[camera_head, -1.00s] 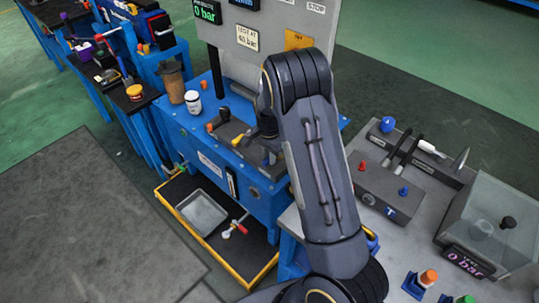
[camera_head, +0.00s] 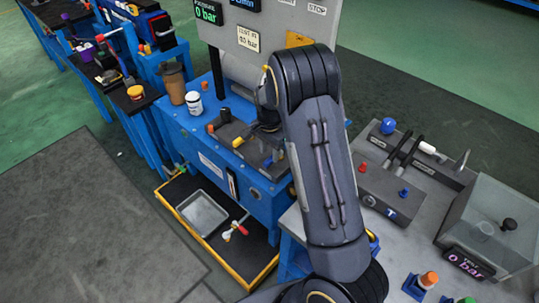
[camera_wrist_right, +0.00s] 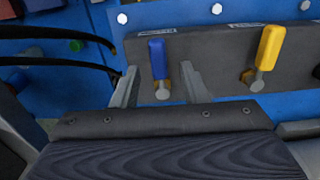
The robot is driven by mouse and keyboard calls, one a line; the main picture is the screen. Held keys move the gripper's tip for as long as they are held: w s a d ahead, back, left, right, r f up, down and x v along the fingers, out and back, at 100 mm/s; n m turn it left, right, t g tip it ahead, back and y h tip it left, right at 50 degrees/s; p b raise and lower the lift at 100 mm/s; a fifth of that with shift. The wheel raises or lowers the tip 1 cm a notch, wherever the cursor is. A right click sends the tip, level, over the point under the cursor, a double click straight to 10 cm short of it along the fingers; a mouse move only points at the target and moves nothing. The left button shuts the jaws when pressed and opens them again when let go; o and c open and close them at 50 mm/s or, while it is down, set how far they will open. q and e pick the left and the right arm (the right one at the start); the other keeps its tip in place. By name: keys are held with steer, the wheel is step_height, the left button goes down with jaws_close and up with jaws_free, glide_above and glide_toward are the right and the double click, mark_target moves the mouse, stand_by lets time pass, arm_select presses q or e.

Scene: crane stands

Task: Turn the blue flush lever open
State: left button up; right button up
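The blue flush lever (camera_wrist_right: 157,58) stands upright on a grey valve block (camera_wrist_right: 212,58) in the right wrist view. My right gripper (camera_wrist_right: 158,70) is open, with one finger on each side of the lever's lower part. Gaps show on both sides, and I cannot tell whether either finger touches it. In the head view my right arm reaches over the blue bench (camera_head: 225,165), and its fingertips are hidden. My left gripper is not in view.
A yellow lever (camera_wrist_right: 269,48) stands to the right on the same block. Two dark hoses cross the left of the wrist view. A brown cup (camera_head: 173,82) and a white jar (camera_head: 194,102) stand on the bench, and a metal tray (camera_head: 202,212) lies below.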

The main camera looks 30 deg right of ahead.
mark_target(270, 160)
step_height(270, 160, up, 5)
steer(key=shift+r, duration=0.1)
stand_by(0.6)
steer(key=shift+s+r, duration=0.2)
steer(key=shift+r, duration=0.1)
steer(key=s+a+r+n+t+y+p, duration=0.2)
steer(key=s+a+r+n+t+y, duration=0.3)
steer(key=s+r, duration=0.8)
steer(key=s+a+r+n, duration=0.1)
steer(key=s+a+n, duration=0.3)
steer(key=s, duration=0.3)
steer(key=s+a+r+n+h+p, duration=0.1)
steer(key=s+a+n, duration=0.2)
steer(key=s, duration=0.4)
steer(key=shift+a+n+t, duration=0.3)
steer(key=shift+a+n, duration=0.1)
steer(key=shift+n, duration=0.3)
